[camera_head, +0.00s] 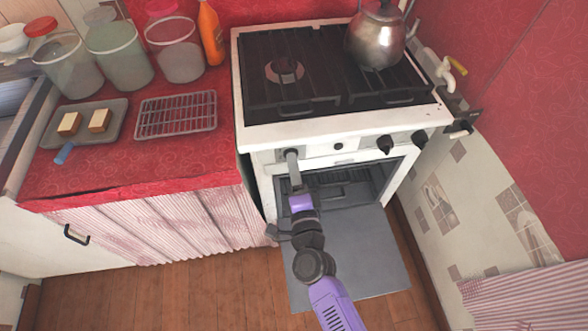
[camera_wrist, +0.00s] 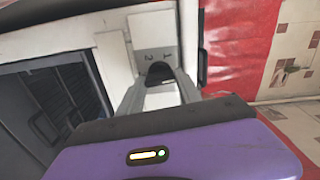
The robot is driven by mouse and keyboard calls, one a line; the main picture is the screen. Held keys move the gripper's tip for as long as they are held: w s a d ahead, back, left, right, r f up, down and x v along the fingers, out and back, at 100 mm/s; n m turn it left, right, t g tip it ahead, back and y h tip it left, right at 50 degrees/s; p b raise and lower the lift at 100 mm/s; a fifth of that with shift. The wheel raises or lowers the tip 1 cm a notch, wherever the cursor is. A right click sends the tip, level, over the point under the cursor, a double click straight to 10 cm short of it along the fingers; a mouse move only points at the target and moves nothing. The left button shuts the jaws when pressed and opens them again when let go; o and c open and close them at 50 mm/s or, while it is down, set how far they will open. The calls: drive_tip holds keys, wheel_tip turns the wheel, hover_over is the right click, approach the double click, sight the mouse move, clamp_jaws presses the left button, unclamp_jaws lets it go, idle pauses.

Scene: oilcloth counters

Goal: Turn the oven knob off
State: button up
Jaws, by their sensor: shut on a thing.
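The white oven (camera_head: 330,130) stands with its door (camera_head: 350,250) hanging open. Its front panel carries dark knobs, including two at the right (camera_head: 385,144) (camera_head: 420,138) and a small one near the middle (camera_head: 338,146). My gripper (camera_head: 292,157) is at the left end of this panel and hides most of the knob there. In the wrist view, my gripper (camera_wrist: 158,84) is shut on that black oven knob (camera_wrist: 160,72), with one finger on each side. Faint marks show on the pale panel just beyond it. I cannot read the knob's setting.
A metal kettle (camera_head: 377,40) sits on the stove's grates. The red counter (camera_head: 100,170) at the left holds jars, an orange bottle (camera_head: 211,32), a wire rack (camera_head: 176,114) and a tray (camera_head: 60,138) with bread. My arm passes above the open door.

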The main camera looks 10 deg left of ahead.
drive_tip(key=shift+f+m, duration=0.1)
drive_tip(key=shift+m, duration=0.4)
drive_tip(key=o, duration=1.4)
drive_tip(key=shift+v, duration=3.9)
